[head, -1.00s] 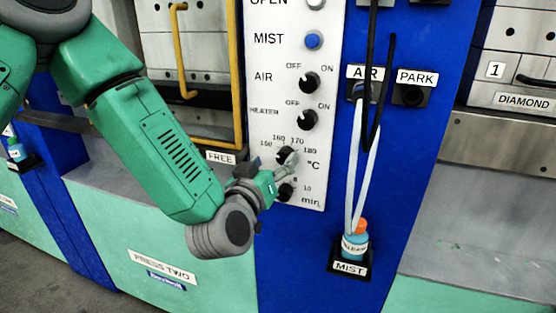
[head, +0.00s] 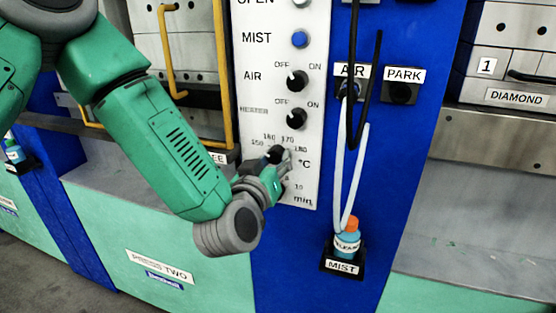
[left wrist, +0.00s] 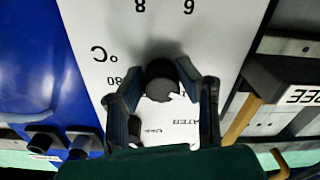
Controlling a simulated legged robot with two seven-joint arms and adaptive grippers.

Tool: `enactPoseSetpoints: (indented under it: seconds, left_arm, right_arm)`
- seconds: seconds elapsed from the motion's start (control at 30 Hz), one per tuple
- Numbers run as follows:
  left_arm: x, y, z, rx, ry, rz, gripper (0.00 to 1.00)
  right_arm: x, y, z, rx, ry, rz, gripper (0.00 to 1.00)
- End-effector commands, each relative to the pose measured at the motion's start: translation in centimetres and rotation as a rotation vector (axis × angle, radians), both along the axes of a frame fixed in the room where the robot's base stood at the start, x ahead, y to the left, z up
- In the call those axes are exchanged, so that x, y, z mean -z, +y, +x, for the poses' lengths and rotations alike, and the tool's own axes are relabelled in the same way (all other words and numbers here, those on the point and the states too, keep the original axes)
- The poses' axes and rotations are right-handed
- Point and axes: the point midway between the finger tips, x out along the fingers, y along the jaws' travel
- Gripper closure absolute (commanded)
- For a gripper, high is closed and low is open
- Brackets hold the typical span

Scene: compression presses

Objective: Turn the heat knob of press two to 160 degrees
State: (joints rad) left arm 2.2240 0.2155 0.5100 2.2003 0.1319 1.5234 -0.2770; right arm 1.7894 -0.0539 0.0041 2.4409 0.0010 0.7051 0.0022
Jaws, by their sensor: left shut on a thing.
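The black heat knob (head: 275,153) sits on the white control panel (head: 258,132), under the scale marks 150, 160, 170 and 180 and beside "°C". My left gripper (head: 278,162) has its fingers on this knob and partly covers it. In the left wrist view, which shows the panel upside down, the knob (left wrist: 163,71) lies between the two fingers of the left gripper (left wrist: 164,88). Where the knob's pointer stands cannot be made out. The "PRESS TWO" label (head: 160,267) is on the green front below. My right gripper is not in view.
The air knob (head: 297,80) and heater knob (head: 297,117) are above. The minutes knob below is mostly hidden by my gripper. A yellow handle (head: 222,75) stands left of the panel. Hanging hoses (head: 352,165) and a mist bottle (head: 347,240) are to the right.

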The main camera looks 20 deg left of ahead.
Motion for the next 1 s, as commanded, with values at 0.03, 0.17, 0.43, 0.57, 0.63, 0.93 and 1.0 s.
enactPoseSetpoints:
  seconds: [0.03, 0.17, 0.43, 0.57, 0.63, 0.93, 1.0]
  left_arm:
    - [-0.3, -0.4, 0.0, 0.011, -0.006, -0.003, 1.00]
    - [-0.3, -0.4, -0.1, 0.016, -0.006, -0.001, 1.00]
    - [-0.4, -0.5, -0.1, 0.014, -0.010, 0.089, 1.00]
    - [-0.5, -0.5, 0.0, 0.014, -0.013, 0.178, 1.00]
    - [-0.5, -0.5, 0.0, 0.015, -0.014, 0.235, 1.00]
    - [-0.5, -0.5, 0.0, 0.017, -0.021, 0.489, 1.00]
    - [-0.5, -0.5, 0.0, 0.017, -0.023, 0.543, 1.00]
  right_arm:
    - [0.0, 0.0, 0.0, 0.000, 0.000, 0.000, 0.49]
    - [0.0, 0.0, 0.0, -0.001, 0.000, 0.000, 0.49]
    - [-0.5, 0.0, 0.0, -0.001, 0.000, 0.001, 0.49]
    - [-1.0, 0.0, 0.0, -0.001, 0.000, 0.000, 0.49]
    - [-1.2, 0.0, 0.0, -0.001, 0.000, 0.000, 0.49]
    - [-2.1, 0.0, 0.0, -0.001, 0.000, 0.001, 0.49]
    - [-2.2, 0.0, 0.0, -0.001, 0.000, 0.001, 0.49]
